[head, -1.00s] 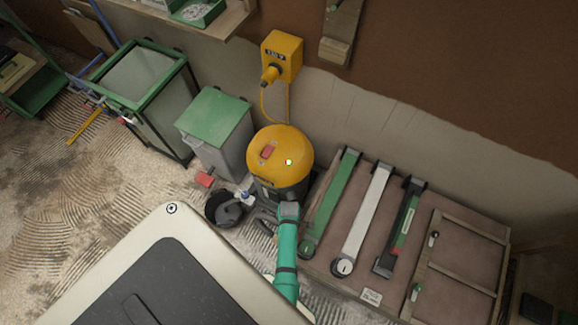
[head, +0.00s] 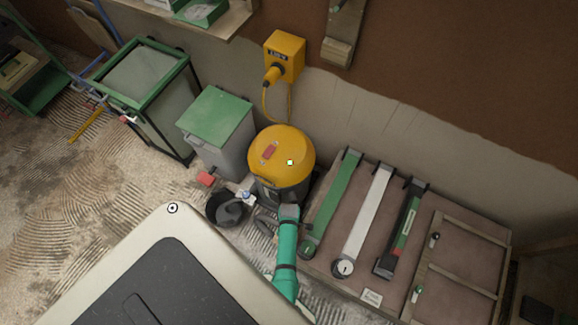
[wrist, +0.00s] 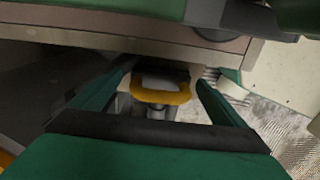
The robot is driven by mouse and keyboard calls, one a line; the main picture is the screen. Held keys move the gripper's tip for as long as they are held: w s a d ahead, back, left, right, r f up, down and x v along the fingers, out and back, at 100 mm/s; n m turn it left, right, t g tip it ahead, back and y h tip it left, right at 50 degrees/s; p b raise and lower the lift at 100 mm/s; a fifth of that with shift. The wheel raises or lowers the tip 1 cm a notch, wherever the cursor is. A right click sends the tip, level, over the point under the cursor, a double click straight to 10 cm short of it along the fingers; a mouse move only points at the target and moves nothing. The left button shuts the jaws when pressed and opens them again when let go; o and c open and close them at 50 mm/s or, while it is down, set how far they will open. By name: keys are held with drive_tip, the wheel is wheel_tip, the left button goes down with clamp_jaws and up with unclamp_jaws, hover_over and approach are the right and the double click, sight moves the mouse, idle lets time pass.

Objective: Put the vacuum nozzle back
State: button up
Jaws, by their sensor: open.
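The vacuum (head: 281,150) has a yellow lid with a small green light and a dark lower body; it stands on the floor by the wall. A grey hose (head: 266,222) shows beside its base. In the head view my green arm reaches down to the vacuum's front and my gripper cannot be made out. In the wrist view my gripper (wrist: 162,80) is open. A grey piece with a yellow rim (wrist: 160,95), possibly the vacuum nozzle, shows between its fingers. I cannot tell whether they touch it. The nozzle's holder cannot be made out.
A low brown panel (head: 345,225) to the right carries a green, a white and a dark long tool. A green-lidded bin (head: 214,116) and a black bucket (head: 228,208) stand left of the vacuum. A yellow socket box (head: 284,55) hangs on the wall.

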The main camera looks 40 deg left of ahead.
drive_tip(key=shift+r, duration=0.15)
wheel_tip(320, 180, up, 12)
idle(0.5)
drive_tip(key=d+r+m+t, duration=0.2)
drive_tip(key=d+m, duration=0.1)
drive_tip(key=d, duration=0.1)
drive_tip(key=s+d+r+m+t+y, duration=0.1)
drive_tip(key=d+r+m+t, duration=0.1)
drive_tip(key=d, duration=0.3)
drive_tip(key=s+d+r+m+t+y, duration=0.1)
drive_tip(key=d+r+m+t, duration=0.1)
drive_tip(key=d+r+m, duration=0.2)
drive_tip(key=shift+d+t, duration=0.3)
drive_tip(key=shift+d, duration=0.15)
drive_tip(key=s+d+r+m+t, duration=0.2)
drive_tip(key=r+m+t, duration=0.1)
drive_tip(key=r, duration=0.7)
drive_tip(key=s+d+r+m+t+h, duration=0.1)
drive_tip(key=s+r+m+t, duration=0.2)
drive_tip(key=r, duration=0.7)
drive_tip(key=s+d+r+m+t+h, duration=0.1)
drive_tip(key=r+m, duration=0.4)
drive_tip(key=r, duration=0.6)
drive_tip(key=shift+s+d+m+t, duration=0.3)
drive_tip(key=shift+s+d+t, duration=0.35)
drive_tip(key=shift+d+t, duration=0.2)
